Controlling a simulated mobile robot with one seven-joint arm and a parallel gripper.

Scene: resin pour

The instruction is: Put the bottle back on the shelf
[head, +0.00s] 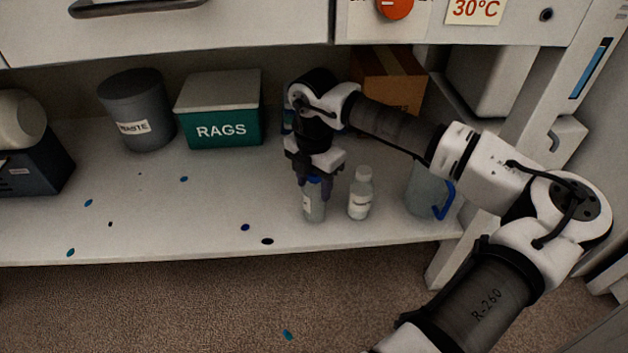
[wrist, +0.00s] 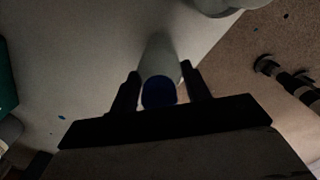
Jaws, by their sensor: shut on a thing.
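A pale bottle with a blue cap (head: 314,205) stands upright on the white shelf (head: 200,215), close to its front edge. My gripper (head: 313,182) comes down on it from above and is shut on its upper part, around the cap. In the wrist view the bottle (wrist: 160,52) is between my two fingers, with its blue cap towards the camera. My fingers hide part of the bottle in the head view. I cannot tell whether its base touches the shelf.
A white-capped bottle (head: 360,193) stands just right of the held one. A jug with a blue handle (head: 420,190) is farther right. A green RAGS box (head: 222,128), grey WASTE bin (head: 137,110) and cardboard box (head: 390,80) stand behind. The shelf's front left is mostly clear, with small spots.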

